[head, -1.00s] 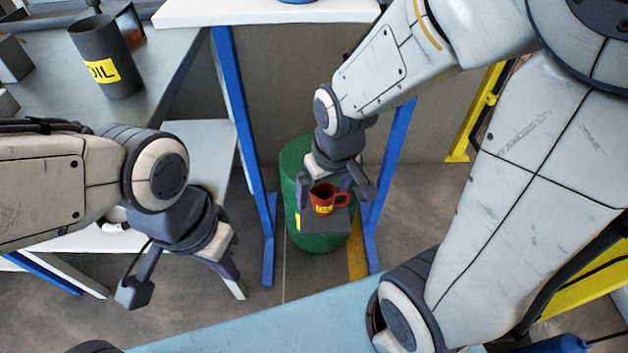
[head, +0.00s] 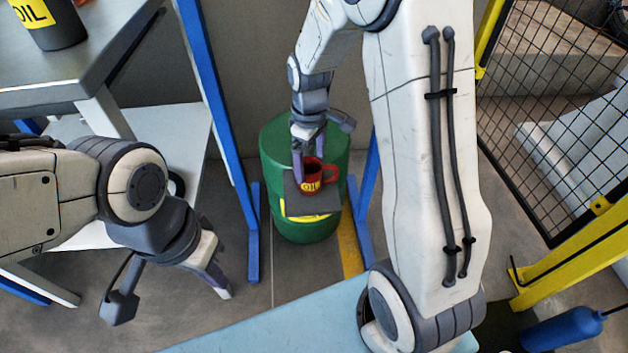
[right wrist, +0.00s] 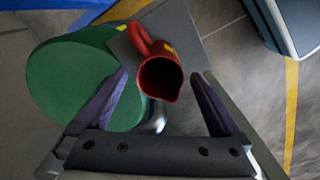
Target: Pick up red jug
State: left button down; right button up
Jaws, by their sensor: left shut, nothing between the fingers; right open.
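The red jug (head: 311,180), with a yellow label, stands upright on a dark grey slab (head: 300,205) at the green barrel. Its handle points right in the head view. In the right wrist view the jug (right wrist: 160,72) shows its dark open mouth between my spread fingers, its handle toward the top. My right gripper (head: 308,155) is open around the jug from above and behind. Whether the fingers touch it cannot be told. My left gripper (head: 220,285) is shut and empty at the lower left, well away from the jug.
A green barrel (head: 275,155) stands behind the slab. A dark can labelled OIL (head: 60,30) is on the grey table at upper left. A black mesh fence (head: 540,110) with yellow posts is at right. A blue cylinder (head: 565,330) lies lower right.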

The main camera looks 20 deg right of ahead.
aim_at(311, 179)
notch_tip(311, 179, down, 7)
jog(key=b, duration=0.3)
jog(key=shift+r, duration=0.2)
grip_shut()
jog(key=shift+r, duration=0.2)
jog(key=shift+r+p, duration=0.75)
notch_tip(311, 179, up, 3)
jog(key=shift+f+p, duration=0.1)
jog(key=shift+p, duration=0.8)
jog(key=s+d+r+p, duration=0.4)
jog(key=s+d+r, duration=0.1)
jog(key=d, duration=0.5)
jog(key=shift+d+r, duration=0.2)
jog(key=shift+r, duration=0.45)
